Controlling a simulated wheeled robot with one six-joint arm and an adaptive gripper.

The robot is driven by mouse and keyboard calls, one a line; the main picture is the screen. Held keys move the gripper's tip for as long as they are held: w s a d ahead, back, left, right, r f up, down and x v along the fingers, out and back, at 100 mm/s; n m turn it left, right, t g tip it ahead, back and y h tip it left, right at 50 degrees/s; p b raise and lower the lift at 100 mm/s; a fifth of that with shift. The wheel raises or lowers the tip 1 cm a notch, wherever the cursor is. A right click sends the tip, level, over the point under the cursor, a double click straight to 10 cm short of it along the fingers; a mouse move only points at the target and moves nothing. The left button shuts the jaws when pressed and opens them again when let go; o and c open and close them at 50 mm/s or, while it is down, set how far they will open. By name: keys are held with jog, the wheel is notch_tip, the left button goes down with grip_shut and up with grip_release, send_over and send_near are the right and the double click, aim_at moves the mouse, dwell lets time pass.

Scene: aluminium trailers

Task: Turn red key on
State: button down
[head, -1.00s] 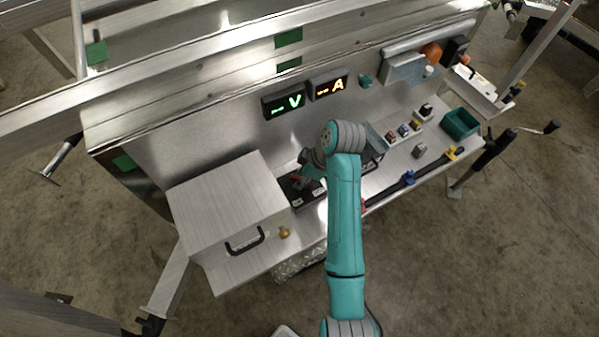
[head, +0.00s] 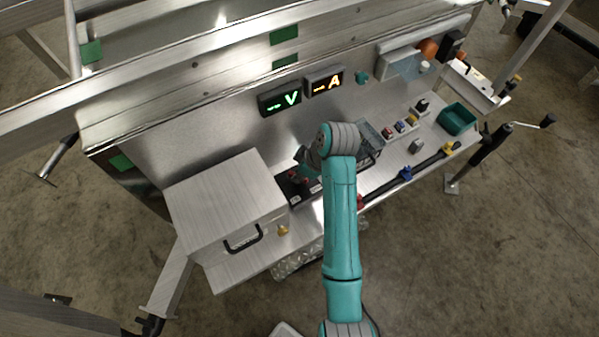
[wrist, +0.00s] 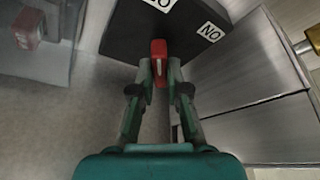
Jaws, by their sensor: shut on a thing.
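The red key (wrist: 159,52) has a white stripe and sits at the edge of a black switch box (wrist: 150,38) with white labels, one reading "NO". My gripper (wrist: 159,76) is shut on the red key, one finger on each side, in the wrist view. In the head view the black box (head: 300,192) stands on the bench just right of a metal case, with small red parts on top. My gripper (head: 303,164) reaches it from above right, and its fingertips are too small to make out there. The key's exact turn angle is hard to tell.
The metal case (head: 222,200) with a black handle stands close left of the box. Green "V" (head: 281,98) and orange "A" (head: 325,82) displays hang on the panel behind. Coloured switches and a teal bin (head: 457,119) lie to the right. A red part (wrist: 28,28) shows at upper left.

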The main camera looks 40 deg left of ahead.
jog(key=m+t, duration=0.1)
jog(key=m, duration=0.2)
jog(key=m+t, duration=0.1)
jog(key=m, duration=0.2)
jog(key=shift+s, duration=0.15)
jog(key=m+t, duration=0.1)
jog(key=m, duration=0.2)
jog(key=m+t+h, duration=0.1)
jog(key=m, duration=0.2)
jog(key=shift+m+h, duration=0.3)
jog(key=shift+m, duration=0.1)
jog(key=shift+s+t, duration=0.1)
jog(key=shift+t, duration=0.2)
jog(key=c, duration=1.2)
grip_release()
jog(key=shift+o, duration=0.2)
jog(key=v, duration=1.2)
jog(key=shift+a, duration=0.15)
